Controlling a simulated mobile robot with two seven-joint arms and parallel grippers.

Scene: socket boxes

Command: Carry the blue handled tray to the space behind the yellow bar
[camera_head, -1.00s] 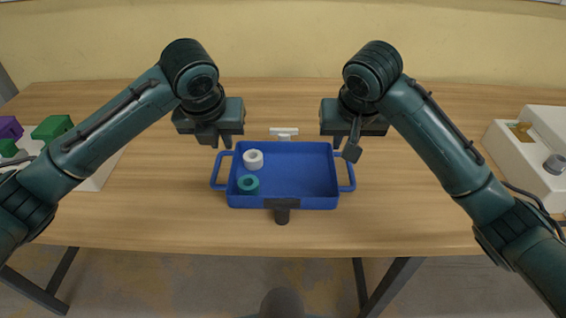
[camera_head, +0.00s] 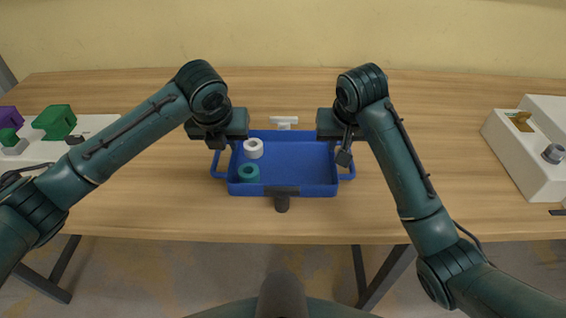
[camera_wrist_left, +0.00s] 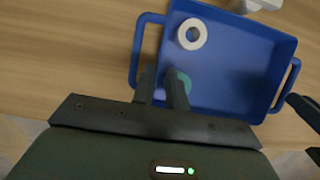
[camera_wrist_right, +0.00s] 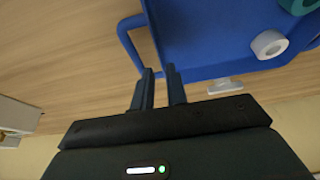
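The blue handled tray (camera_head: 310,165) sits on the table with a loop handle at each side. A white ring (camera_head: 254,148) and a teal ring (camera_head: 248,173) lie in its left part. My left gripper (camera_head: 216,145) is over the left handle; in its wrist view the fingers (camera_wrist_left: 161,75) are apart, beside that handle. My right gripper (camera_head: 344,155) is at the right handle; its fingers (camera_wrist_right: 159,72) are apart, with the handle close by in its wrist view. Neither visibly grips anything. I see no clearly yellow bar.
A white T-shaped piece (camera_head: 284,121) stands just behind the tray, and a dark T-shaped piece (camera_head: 281,203) is at its front. A white block with green and purple pieces (camera_head: 58,122) is at left. A white box (camera_head: 530,150) is at right.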

